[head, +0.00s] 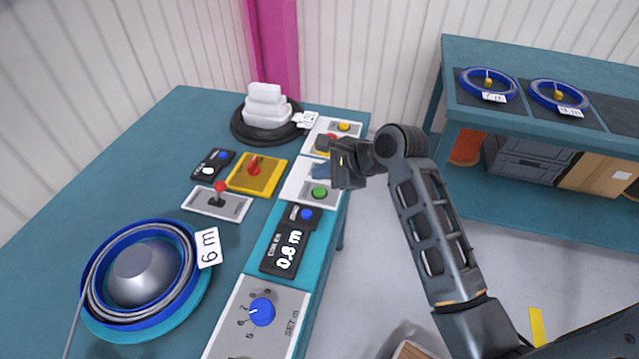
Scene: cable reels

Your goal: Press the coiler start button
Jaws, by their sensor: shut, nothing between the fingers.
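A green round button (319,192) sits on a pale control plate (303,191) near the right edge of the teal bench, just above the black coiler display; I take it as the coiler start button, though no start label is readable. My gripper (343,180) is shut and empty, above and just right of the green button in the picture. It looks apart from the button, but its height is hard to judge.
A blue set dial (262,312), a red-knobbed lever (220,188) and a yellow box with a red handle (254,168) are nearby. A shelf (463,190) stands right.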

